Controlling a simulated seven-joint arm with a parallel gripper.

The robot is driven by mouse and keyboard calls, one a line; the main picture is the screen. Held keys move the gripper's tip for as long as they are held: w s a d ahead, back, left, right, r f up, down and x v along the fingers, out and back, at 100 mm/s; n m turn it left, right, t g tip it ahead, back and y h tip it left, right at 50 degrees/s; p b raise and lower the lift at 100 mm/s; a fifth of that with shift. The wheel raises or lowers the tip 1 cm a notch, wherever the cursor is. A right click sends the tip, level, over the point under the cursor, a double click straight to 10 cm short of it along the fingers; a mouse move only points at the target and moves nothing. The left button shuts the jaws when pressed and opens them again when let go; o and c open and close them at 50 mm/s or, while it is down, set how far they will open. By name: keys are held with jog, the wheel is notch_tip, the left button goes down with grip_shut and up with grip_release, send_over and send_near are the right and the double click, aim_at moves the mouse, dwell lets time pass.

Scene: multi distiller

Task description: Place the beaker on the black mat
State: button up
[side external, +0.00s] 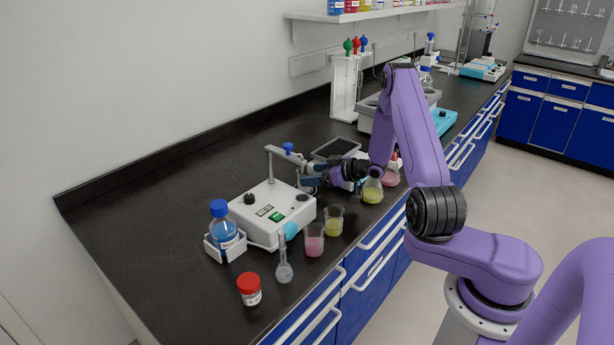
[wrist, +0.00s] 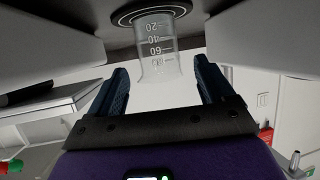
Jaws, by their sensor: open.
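My gripper (wrist: 160,68) is open, with a fingertip on each side of the beaker's rim end and gaps visible. In the side view my gripper (side external: 308,178) is low over the bench, pointing left beside the white instrument. The beaker cannot be made out clearly there. A dark flat rectangular panel (side external: 335,148) with a pale edge lies behind my gripper.
A white instrument (side external: 270,212) with a clamp post stands left of my gripper. Beakers of yellow (side external: 334,221) and pink liquid (side external: 314,241), a flask (side external: 284,270), a red-capped jar (side external: 249,290) and a blue bottle (side external: 223,228) stand nearby. The bench's back left is clear.

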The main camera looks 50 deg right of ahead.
jog(key=shift+v, duration=1.85)
